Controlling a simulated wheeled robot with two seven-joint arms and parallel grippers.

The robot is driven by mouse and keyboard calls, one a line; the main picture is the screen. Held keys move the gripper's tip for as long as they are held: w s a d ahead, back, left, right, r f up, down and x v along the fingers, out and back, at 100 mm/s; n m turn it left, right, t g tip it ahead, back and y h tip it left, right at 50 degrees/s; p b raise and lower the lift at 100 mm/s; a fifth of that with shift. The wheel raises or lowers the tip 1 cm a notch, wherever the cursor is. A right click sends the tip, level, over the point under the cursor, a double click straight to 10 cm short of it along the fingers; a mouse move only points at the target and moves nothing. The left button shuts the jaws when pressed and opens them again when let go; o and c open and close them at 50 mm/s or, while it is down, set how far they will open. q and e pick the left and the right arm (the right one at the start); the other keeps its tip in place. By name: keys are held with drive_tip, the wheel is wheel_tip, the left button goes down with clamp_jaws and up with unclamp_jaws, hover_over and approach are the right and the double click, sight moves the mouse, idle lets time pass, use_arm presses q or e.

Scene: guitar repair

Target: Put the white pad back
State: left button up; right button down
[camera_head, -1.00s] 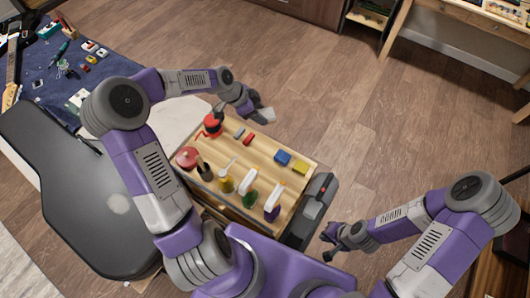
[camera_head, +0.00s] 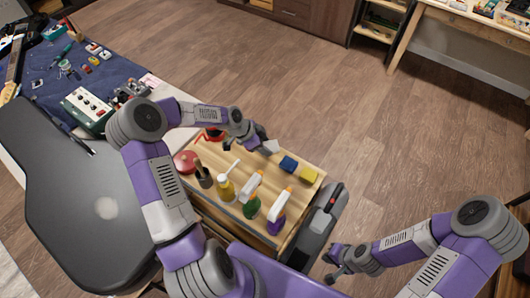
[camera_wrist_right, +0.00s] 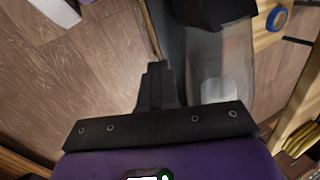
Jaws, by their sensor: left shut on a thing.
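The white pad (camera_head: 270,147) is held at the tip of my left gripper (camera_head: 262,146) in the head view. My left gripper is shut on it, over the far edge of the wooden cart top (camera_head: 270,178), left of a blue block (camera_head: 288,163). I cannot tell whether the pad touches the top. My right gripper (camera_head: 331,268) is low, right of the cart and apart from it. Its dark finger part also shows in the right wrist view (camera_wrist_right: 157,88), but its opening is unclear.
A yellow block (camera_head: 309,174), several bottles such as the green one (camera_head: 251,207), a dark cup (camera_head: 204,178) and a red round item (camera_head: 186,161) stand on the cart. A black guitar case (camera_head: 75,210) and blue-covered bench (camera_head: 55,75) are at left. Floor beyond is clear.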

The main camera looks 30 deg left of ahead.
use_arm(q)
drive_tip(key=shift+f+b, duration=0.35)
drive_tip(key=shift+f, duration=1.55)
drive_tip(key=shift+f, duration=0.15)
drive_tip(key=o, duration=0.9)
drive_tip(key=shift+o, duration=0.2)
drive_tip(key=shift+r, duration=0.25)
drive_tip(key=p+v, duration=0.2)
drive_tip(key=v, duration=0.9)
drive_tip(key=shift+a+r+p, duration=0.2)
drive_tip(key=shift+r+p, duration=0.1)
drive_tip(key=shift+r, duration=0.05)
drive_tip(key=shift+s, duration=0.15)
